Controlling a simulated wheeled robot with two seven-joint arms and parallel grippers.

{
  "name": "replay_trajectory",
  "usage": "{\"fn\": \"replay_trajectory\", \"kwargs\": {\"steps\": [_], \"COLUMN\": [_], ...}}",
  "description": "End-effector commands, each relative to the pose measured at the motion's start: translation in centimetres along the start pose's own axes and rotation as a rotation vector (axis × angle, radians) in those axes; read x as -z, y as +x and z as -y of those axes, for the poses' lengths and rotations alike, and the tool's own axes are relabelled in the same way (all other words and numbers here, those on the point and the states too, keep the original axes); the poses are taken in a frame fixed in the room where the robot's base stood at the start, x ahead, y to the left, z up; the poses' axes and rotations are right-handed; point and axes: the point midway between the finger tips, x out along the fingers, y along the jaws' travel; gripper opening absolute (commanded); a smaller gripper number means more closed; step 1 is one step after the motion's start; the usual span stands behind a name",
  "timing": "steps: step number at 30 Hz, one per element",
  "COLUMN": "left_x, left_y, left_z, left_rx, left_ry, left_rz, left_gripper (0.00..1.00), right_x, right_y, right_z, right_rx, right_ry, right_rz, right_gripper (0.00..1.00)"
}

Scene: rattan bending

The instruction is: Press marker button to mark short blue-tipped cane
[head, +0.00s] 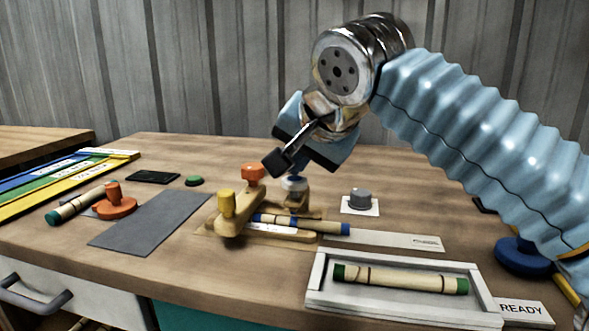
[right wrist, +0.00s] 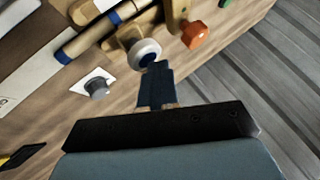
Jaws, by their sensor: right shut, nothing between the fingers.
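The blue-tipped cane (head: 335,228) lies in a wooden jig (head: 285,236) at the middle of the table, and also shows in the right wrist view (right wrist: 85,42). My right gripper (head: 276,163) is shut and empty, tilted down above and beside this button. In the right wrist view the fingertips (right wrist: 157,70) look very near the button's edge; I cannot tell whether they touch. My left gripper is not in view.
Orange (head: 253,173) and yellow (head: 227,203) knobs rise from the jig. A grey knob (head: 360,199) stands on a white plate to the right. A tray (head: 400,316) in front holds a green-tipped cane (head: 400,279). A grey mat (head: 150,222) lies clear at left.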

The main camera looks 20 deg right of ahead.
Motion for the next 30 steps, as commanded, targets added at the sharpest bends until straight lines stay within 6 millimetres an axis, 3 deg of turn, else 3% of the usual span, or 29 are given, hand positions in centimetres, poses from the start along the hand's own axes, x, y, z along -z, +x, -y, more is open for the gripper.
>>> {"fn": "replay_trajectory", "kwargs": {"steps": [14, 30], "left_x": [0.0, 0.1], "left_y": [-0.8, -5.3], "left_z": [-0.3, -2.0], "left_rx": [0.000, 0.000], "left_ry": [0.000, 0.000], "left_rz": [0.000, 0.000], "left_gripper": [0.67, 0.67], "right_x": [0.6, 3.1], "right_y": [-0.8, -4.2], "right_z": [0.5, 3.0], "right_rx": [0.006, 0.006], "right_ry": [0.001, 0.002], "right_rz": [-0.005, -0.005], "right_gripper": [0.00, 0.00]}}
